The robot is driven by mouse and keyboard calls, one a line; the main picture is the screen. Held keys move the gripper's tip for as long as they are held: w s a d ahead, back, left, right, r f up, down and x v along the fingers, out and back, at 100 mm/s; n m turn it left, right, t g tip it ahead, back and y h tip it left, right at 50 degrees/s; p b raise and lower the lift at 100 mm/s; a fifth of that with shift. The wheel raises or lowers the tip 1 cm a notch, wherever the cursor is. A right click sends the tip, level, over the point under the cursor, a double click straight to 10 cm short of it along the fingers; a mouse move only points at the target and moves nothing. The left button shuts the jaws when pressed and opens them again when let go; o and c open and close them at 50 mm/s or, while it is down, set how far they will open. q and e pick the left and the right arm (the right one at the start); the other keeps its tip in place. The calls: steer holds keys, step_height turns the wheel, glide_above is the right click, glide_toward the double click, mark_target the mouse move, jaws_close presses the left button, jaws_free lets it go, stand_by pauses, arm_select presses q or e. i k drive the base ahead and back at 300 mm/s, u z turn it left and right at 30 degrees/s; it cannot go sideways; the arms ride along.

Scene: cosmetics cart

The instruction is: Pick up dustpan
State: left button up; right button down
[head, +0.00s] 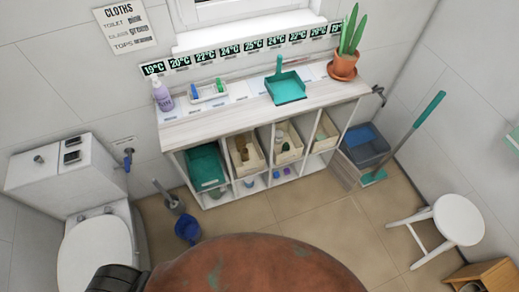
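A teal dustpan (286,87) lies on top of the pale wooden shelf unit (225,122), right of the middle of its top. Its short handle points toward the back wall and its open pan faces the front. Nothing touches it from above. Neither of my grippers shows clearly. A dark ribbed part at the bottom left edge may belong to my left arm, but no fingertips are visible.
A potted plant (343,66) stands right of the dustpan; a small tray (208,97) and a purple bottle (162,98) stand left. Bins fill the shelves below. A teal-handled broom (412,133), white stool (456,221) and toilet (97,254) flank open floor.

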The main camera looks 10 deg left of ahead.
mark_target(287, 88)
steer(key=z, duration=0.8)
steer(key=i, duration=1.25)
steer(key=u, duration=2.15)
